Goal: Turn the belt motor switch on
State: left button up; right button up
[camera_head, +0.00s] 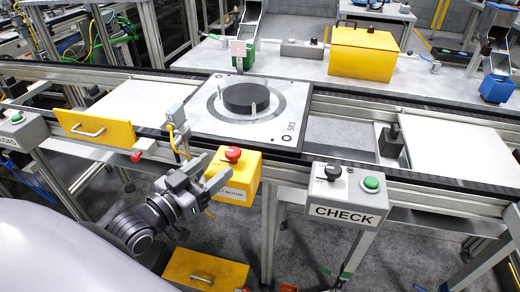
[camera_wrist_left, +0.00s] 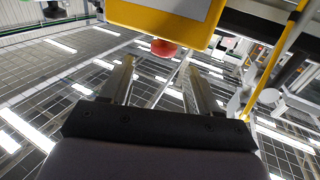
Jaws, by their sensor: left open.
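The belt motor box (camera_head: 240,178) is yellow, fixed to the front of the conveyor frame, with a label partly reading "MOTOR". Its red switch knob (camera_head: 232,154) sits on the top face; the knob's exact turn is too small to tell. My left gripper (camera_head: 216,170) is open and empty, just left of and in front of the box, apart from the knob. In the left wrist view, the yellow box (camera_wrist_left: 165,14) is at the top edge, and the red knob (camera_wrist_left: 163,48) shows beyond and between the two open fingers (camera_wrist_left: 160,78). My right gripper is not in view.
A grey CHECK box (camera_head: 345,195) with a black knob and green button (camera_head: 371,184) stands to the right. A pallet (camera_head: 205,122) carrying a black disc (camera_head: 246,98) lies on the conveyor behind. A sensor post with a yellow cable (camera_head: 175,117) rises left of the box.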

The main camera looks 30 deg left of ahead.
aim_at(228, 156)
pick_arm(q)
jog(key=shift+w+a, duration=0.1)
jog(key=shift+w, duration=0.7)
jog(key=shift+w+d+p, duration=0.15)
jog(key=shift+w, duration=0.85)
jog(key=shift+w+d+p, duration=0.15)
jog(key=shift+w+d, duration=0.05)
jog(key=shift+w, duration=0.8)
jog(key=shift+w+d+p, duration=0.15)
jog(key=shift+w, duration=0.85)
jog(key=shift+f, duration=0.1)
jog(key=c, duration=0.9)
